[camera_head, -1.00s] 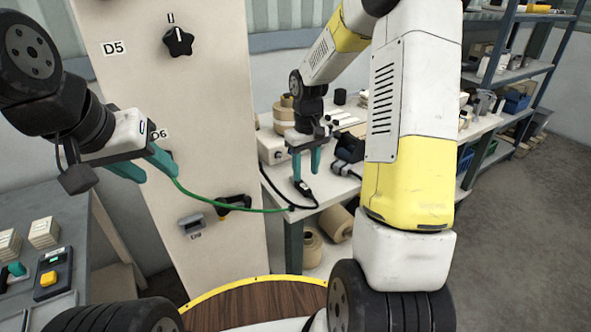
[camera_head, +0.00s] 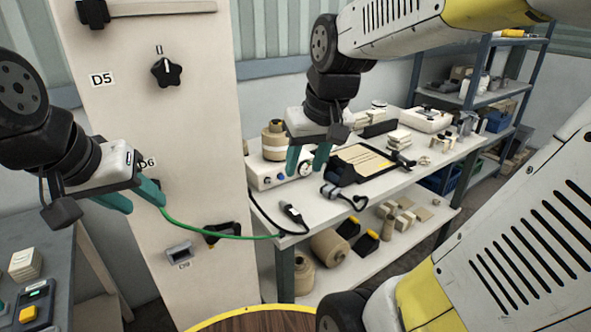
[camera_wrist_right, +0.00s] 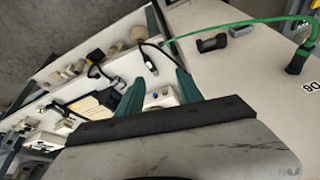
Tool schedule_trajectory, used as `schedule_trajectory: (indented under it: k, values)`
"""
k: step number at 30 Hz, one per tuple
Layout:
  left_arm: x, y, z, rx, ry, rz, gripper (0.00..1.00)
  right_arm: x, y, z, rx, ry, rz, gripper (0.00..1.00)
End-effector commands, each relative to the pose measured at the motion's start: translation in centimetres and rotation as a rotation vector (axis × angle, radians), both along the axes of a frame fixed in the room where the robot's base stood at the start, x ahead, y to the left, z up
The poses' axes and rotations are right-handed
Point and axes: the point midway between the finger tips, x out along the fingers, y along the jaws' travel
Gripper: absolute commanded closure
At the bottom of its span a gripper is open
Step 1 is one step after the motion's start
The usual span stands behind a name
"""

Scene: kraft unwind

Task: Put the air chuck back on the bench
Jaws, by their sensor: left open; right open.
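The air chuck (camera_head: 293,213), black with a pale part, lies on the bench (camera_head: 384,188) near its left front corner. It also shows in the right wrist view (camera_wrist_right: 149,60). A green hose (camera_head: 205,234) runs from the white panel to the bench edge beside it. My right gripper (camera_head: 308,166) is open and empty above the bench, behind the chuck and apart from it. My left gripper (camera_head: 136,203) is open in front of the panel near the D6 label. The hose passes behind its fingers, and I see nothing between them.
A box with dials (camera_head: 262,179), a paper roll (camera_head: 274,140), a black tray (camera_head: 364,163) and a black hand tool (camera_head: 342,194) crowd the bench. Rolls lie on the lower shelf. The white panel (camera_head: 120,45) stands left of the bench. A grey table (camera_head: 62,245) is at lower left.

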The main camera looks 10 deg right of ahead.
Motion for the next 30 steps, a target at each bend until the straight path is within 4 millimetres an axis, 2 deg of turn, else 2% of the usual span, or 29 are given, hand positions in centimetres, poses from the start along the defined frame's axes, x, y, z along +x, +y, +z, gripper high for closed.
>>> schedule_trajectory:
  k: [1, 3, 9, 30]
  values:
    - [0.0, 0.0, 0.0, 0.000, 0.000, 0.000, 0.57, -1.8, 0.2, 0.5, 0.026, -0.041, -0.015, 0.57]
    - [0.0, 0.0, 0.0, 0.000, 0.000, 0.000, 0.57, -3.5, 0.5, 0.8, 0.061, -0.080, -0.034, 0.57]
    - [0.0, 0.0, 0.0, 0.000, 0.000, 0.000, 0.57, -6.2, 0.9, 0.8, 0.122, -0.144, -0.062, 0.57]
    - [0.0, 0.0, 0.0, 0.000, 0.000, 0.000, 0.57, -6.5, 1.0, 0.8, 0.131, -0.149, -0.066, 0.57]
